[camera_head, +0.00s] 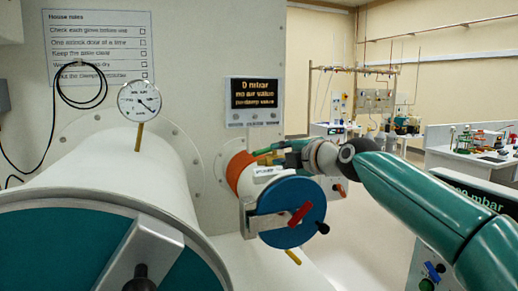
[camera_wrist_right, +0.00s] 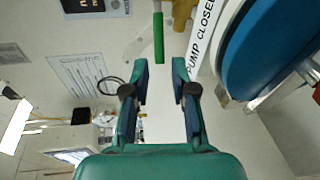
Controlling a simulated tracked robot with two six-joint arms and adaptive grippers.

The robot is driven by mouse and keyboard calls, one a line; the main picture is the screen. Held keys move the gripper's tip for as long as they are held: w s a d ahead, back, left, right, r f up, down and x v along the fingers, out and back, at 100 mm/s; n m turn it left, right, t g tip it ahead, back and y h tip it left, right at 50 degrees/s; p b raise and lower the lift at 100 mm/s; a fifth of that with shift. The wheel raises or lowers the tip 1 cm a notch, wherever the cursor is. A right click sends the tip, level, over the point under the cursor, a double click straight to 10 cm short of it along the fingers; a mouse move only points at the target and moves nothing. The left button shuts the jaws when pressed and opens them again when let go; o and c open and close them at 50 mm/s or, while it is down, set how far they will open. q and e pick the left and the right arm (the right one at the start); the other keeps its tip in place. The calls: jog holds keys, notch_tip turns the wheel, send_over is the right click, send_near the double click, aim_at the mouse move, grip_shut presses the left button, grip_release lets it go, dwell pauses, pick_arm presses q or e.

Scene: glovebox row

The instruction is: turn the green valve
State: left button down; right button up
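The green valve shows as a thin green lever (camera_head: 262,151) above the orange-banded port, left of my right gripper in the head view. In the right wrist view the green lever (camera_wrist_right: 158,38) hangs from the top edge, just beyond the fingertips and in line with the gap between them. My right gripper (camera_head: 283,147) reaches in from the right. In the wrist view this gripper (camera_wrist_right: 160,68) is open, with nothing between its fingers. The lever's far end and the valve body are hard to see. My left gripper is not in view.
A blue round door (camera_head: 285,225) with a red handle closes the small port beneath my right gripper. A large white cylinder (camera_head: 110,180) with a gauge (camera_head: 139,100) stands at left. The floor at right is clear.

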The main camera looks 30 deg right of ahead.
aim_at(264, 153)
jog(key=w+p, duration=0.1)
jog(key=w, duration=0.2)
jog(key=w+f+p, duration=0.1)
jog(key=w, duration=0.2)
jog(key=w+p, duration=0.1)
jog(key=w, duration=0.2)
jog(key=shift+w+d+f, duration=0.3)
jog(key=shift+d+f, duration=0.1)
grip_shut()
